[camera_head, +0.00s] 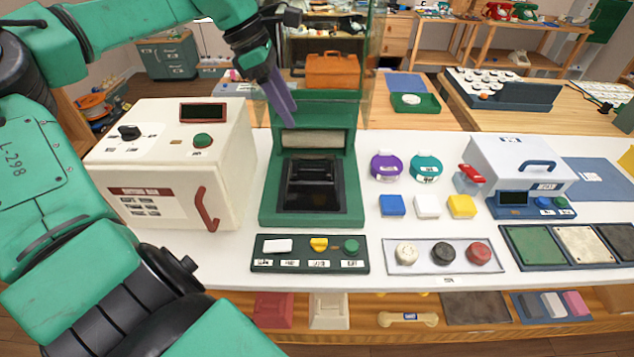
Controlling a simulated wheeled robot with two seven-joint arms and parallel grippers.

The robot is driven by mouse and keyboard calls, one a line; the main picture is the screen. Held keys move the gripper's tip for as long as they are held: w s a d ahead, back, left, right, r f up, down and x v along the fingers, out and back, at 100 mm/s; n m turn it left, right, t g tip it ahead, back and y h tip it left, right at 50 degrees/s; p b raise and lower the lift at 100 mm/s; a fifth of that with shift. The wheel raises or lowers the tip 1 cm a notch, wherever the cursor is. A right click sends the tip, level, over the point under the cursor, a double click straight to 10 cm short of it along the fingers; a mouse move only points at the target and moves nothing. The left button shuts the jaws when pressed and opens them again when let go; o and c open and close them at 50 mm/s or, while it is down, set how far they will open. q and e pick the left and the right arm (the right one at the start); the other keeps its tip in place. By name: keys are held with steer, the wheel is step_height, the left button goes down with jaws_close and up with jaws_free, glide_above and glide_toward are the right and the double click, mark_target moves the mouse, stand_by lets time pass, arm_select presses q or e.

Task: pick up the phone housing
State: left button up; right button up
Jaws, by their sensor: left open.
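My left gripper (282,105) hangs at the upper middle of the head view, fingers pointing down, in front of the upper part of the green press-like machine (268,205). Its purple fingers are seen nearly edge-on, with nothing visible between them. A red piece (273,309) and a cream piece (328,310), both shaped like phone housings, lie on the wooden shelf (365,337) below the white tabletop's front edge. They are well below the gripper and partly cut off by the tabletop. A black part (310,185) sits in the machine's bay. My right gripper is not in view.
A cream oven-like box (168,165) stands left of the machine. A button panel (310,253) and a tray of round knobs (444,257) lie along the front. Paint pots, coloured blocks and a white-lidded box (520,165) fill the right. A cream handset (407,319) lies on the shelf.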

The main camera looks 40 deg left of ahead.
arm_select(q)
steer(key=b, duration=0.6)
glide_toward(311, 167)
steer(key=shift+w+d+f, duration=0.2)
steer(key=shift+d+f, duration=0.1)
steer(key=shift+f, duration=0.35)
steer(key=shift+s+d+f+p, duration=0.1)
steer(key=shift+d+f+p, duration=0.1)
steer(key=shift+f+p, duration=0.1)
steer(key=p+x, duration=0.1)
steer(key=x, duration=0.5)
steer(key=shift+a, duration=0.2)
jaws_close()
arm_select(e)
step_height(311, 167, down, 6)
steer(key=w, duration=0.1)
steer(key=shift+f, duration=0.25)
arm_select(q)
steer(key=shift+r, duration=0.1)
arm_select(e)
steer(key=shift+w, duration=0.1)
